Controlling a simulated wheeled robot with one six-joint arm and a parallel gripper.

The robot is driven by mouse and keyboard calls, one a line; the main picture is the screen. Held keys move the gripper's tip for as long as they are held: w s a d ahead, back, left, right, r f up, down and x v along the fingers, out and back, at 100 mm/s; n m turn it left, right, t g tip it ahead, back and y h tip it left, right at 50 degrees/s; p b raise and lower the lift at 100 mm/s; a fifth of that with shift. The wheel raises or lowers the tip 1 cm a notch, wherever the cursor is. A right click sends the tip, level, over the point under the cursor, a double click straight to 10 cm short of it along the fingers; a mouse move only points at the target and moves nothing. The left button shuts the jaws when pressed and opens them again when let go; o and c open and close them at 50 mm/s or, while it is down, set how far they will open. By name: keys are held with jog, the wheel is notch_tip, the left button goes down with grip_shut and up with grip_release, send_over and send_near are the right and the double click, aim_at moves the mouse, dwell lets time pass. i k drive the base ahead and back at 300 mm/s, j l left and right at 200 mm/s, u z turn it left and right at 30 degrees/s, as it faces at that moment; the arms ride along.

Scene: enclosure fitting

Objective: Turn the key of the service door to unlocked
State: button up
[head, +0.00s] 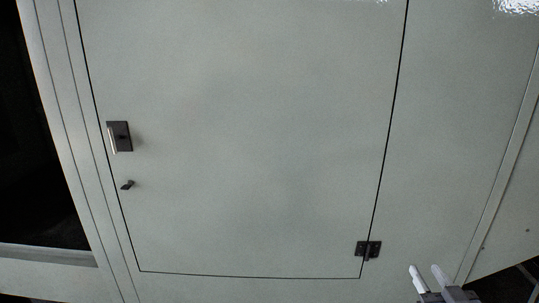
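The service door (250,150) is a pale grey-green panel, and its outline gap shows it shut and flush with the enclosure. A dark handle plate (121,136) with a lighter bar sits near its left edge. Just below it is a small dark key (127,185) standing out from the door; its turn position is too small to tell. My gripper (428,272) is at the bottom right, below the hinge and far from the key. Its two pale fingers are apart with nothing between them.
A dark hinge (368,249) is at the door's lower right edge. The enclosure's frame post (65,130) runs along the left, with a dark opening beyond it. The space before the door face is clear. A bright reflection shows at the top right.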

aim_at(126, 187)
jog(key=i+j, duration=0.1)
jog(key=j, duration=0.25)
jog(key=i+j, duration=0.15)
jog(key=j, duration=0.2)
jog(key=i+j, duration=0.1)
jog(key=j, duration=0.25)
jog(key=i+j, duration=0.15)
jog(key=j, duration=0.25)
jog(key=i+j, duration=0.1)
jog(key=j, duration=0.25)
jog(key=i+j, duration=0.15)
jog(key=j, duration=0.2)
jog(key=i+j, duration=0.1)
jog(key=j, duration=0.25)
jog(key=k+j, duration=0.1)
jog(key=j, duration=1.55)
jog(key=k+z, duration=0.05)
